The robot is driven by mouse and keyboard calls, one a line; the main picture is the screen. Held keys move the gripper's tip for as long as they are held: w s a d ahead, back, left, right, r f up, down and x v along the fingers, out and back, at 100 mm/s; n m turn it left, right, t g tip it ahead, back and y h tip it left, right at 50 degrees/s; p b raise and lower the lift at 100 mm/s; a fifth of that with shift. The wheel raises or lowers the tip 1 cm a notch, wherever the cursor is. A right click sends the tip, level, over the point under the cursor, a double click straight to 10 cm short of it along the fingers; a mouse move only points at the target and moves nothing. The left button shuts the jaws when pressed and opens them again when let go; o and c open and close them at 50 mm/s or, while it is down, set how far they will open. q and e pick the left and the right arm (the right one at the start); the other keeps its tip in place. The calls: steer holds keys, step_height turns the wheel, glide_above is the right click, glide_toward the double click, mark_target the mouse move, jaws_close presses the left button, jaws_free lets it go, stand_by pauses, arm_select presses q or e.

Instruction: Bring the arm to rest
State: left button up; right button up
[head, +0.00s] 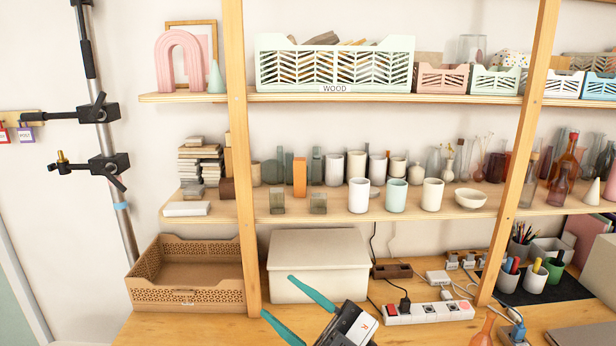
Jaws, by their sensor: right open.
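My right gripper (296,304) shows at the bottom centre of the head view, with two teal fingers spread apart and nothing between them. Its fingers point to the left, over the wooden tabletop (165,328). The upper finger overlaps the front of a lidded cream box (318,255) in the picture; I cannot tell whether they touch. My left gripper is not in the head view.
A brown perforated crate (186,291) stands left of the cream box. A power strip (428,313) lies right of the gripper. Wooden uprights (243,200) carry a middle shelf (335,208) with several cups and vases. A grey metal stand (117,200) rises at the left.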

steer(key=w+d+f+m+t+h, duration=0.2)
steer(key=d+m+t+h, duration=0.3)
steer(key=m+h, duration=0.15)
steer(key=w+d+f+m+t+h, duration=0.25)
steer(key=d+m+t+h, duration=0.2)
steer(key=m, duration=0.25)
steer(key=s+d+f+m+g+h, duration=0.25)
steer(key=d+f+h, duration=0.25)
steer(key=f, duration=0.3)
steer(key=s+d+f+m+g+h, duration=0.25)
steer(key=d+f+m+h, duration=0.2)
steer(key=f, duration=0.25)
steer(key=s+d+f+g, duration=0.2)
steer(key=s+f+g, duration=0.45)
steer(key=s, duration=0.35)
steer(key=s+d+f+g, duration=0.2)
steer(key=s+f+g, duration=0.3)
steer(key=s+f, duration=0.3)
step_height(320, 180, down, 25)
steer(key=s+n+g+b, duration=0.1)
steer(key=s, duration=0.1)
steer(key=s+d+f+g+b, duration=0.1)
steer(key=s+d+f, duration=0.1)
steer(key=s+f, duration=1.4)
step_height(320, 180, down, 3)
steer(key=shift+s+d+f+h+b, duration=0.1)
steer(key=shift+s+d+h+b, duration=0.25)
steer(key=shift+s+h, duration=0.1)
